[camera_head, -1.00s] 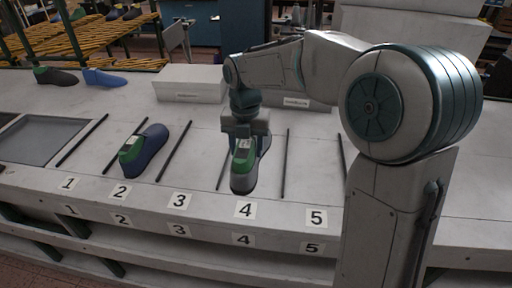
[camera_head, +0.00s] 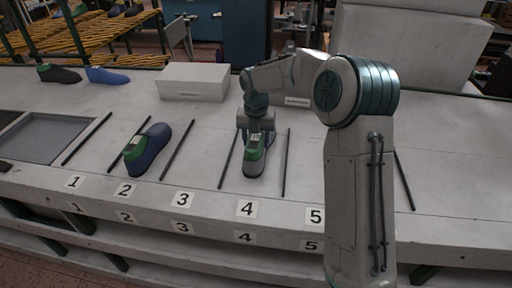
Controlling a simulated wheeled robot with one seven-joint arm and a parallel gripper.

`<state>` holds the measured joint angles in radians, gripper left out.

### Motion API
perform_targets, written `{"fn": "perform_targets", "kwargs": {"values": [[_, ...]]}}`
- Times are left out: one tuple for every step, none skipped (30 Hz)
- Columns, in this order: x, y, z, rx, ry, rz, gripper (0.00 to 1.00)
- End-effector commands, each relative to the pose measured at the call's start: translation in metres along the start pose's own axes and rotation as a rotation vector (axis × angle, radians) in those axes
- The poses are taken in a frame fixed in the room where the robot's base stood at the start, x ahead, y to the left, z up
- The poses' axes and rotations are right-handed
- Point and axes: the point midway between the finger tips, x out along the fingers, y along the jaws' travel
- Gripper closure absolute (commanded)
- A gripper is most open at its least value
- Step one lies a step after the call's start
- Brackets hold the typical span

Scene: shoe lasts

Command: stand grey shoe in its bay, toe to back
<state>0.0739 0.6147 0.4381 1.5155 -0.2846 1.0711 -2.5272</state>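The grey shoe (camera_head: 254,168) has a green upper part with a white label. It is over bay 4, between two black rods, its grey rounded end facing the bench's front edge. My gripper (camera_head: 256,135) comes down from above onto the shoe's far, green part and is shut on it. The fingertips are mostly hidden by the shoe. I cannot tell whether the sole touches the bench. The number 4 label (camera_head: 246,209) lies in front of the shoe.
A blue shoe with a green part (camera_head: 151,150) stands between the rods at bay 2. A dark shoe (camera_head: 60,75) and a bright blue shoe (camera_head: 107,76) stand at the back left. A white box (camera_head: 194,82) is behind the bays. Bay 3 is clear. My arm hides part of bay 5.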

Motion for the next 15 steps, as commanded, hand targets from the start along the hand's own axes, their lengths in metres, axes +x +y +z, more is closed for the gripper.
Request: {"fn": "perform_targets", "kwargs": {"values": [[0.003,0.0,0.0,-0.001,0.0,0.0,1.0],[0.007,0.0,0.0,-0.001,0.002,-0.001,1.0],[0.013,0.0,-0.001,-0.001,0.003,-0.001,1.0],[0.017,0.0,-0.001,0.0,0.002,-0.001,1.0],[0.021,0.0,-0.001,0.0,0.002,-0.001,1.0],[0.026,0.0,-0.001,0.0,0.001,0.0,1.0],[0.029,0.001,-0.001,-0.001,0.002,0.0,1.0],[0.032,0.001,-0.001,-0.001,0.002,0.0,1.0],[0.035,0.001,-0.001,-0.001,0.001,0.0,1.0],[0.036,0.001,-0.001,0.0,0.0,0.001,1.0],[0.037,0.001,0.0,0.0,-0.001,0.001,1.0],[0.037,0.001,0.0,0.0,-0.001,0.001,1.0],[0.037,0.001,0.0,0.0,-0.001,0.001,1.0],[0.037,0.001,0.0,0.0,-0.001,0.001,1.0],[0.037,0.0,0.0,0.0,-0.001,0.001,1.0]]}}
